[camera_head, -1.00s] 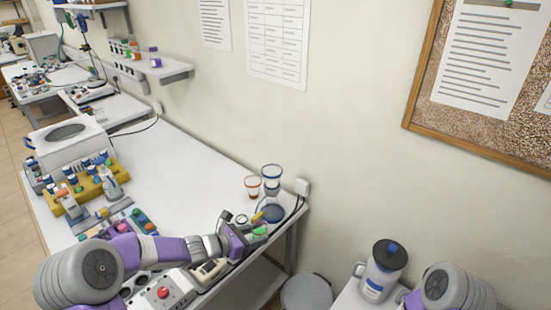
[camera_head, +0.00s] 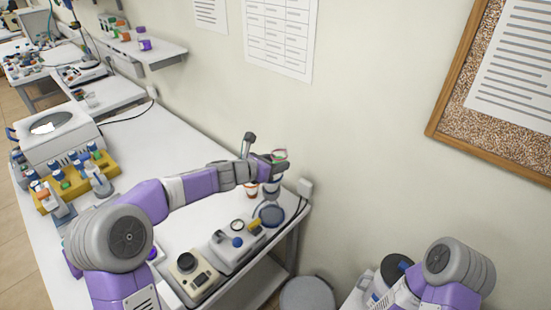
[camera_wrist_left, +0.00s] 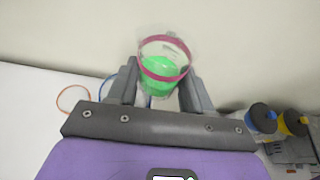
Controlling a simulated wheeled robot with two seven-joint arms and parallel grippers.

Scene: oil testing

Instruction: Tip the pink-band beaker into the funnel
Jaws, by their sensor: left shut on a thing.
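The clear beaker with a pink band and green contents (camera_wrist_left: 161,68) is between the fingers of my left gripper (camera_wrist_left: 158,90), which is shut on it. In the head view the beaker (camera_head: 280,154) is raised above the bench, close to the wall, looking about upright. My left gripper (camera_head: 274,164) hides part of it. The funnel (camera_head: 271,187) stands just below the gripper, above a blue-based flask (camera_head: 270,215); the gripper covers the funnel's top. My right gripper is out of view; only part of that arm shows at lower right.
An orange-banded beaker (camera_head: 251,189) stands close left of the funnel. Bench instruments (camera_head: 236,242) are in front of it. The middle of the bench (camera_head: 165,155) is clear.

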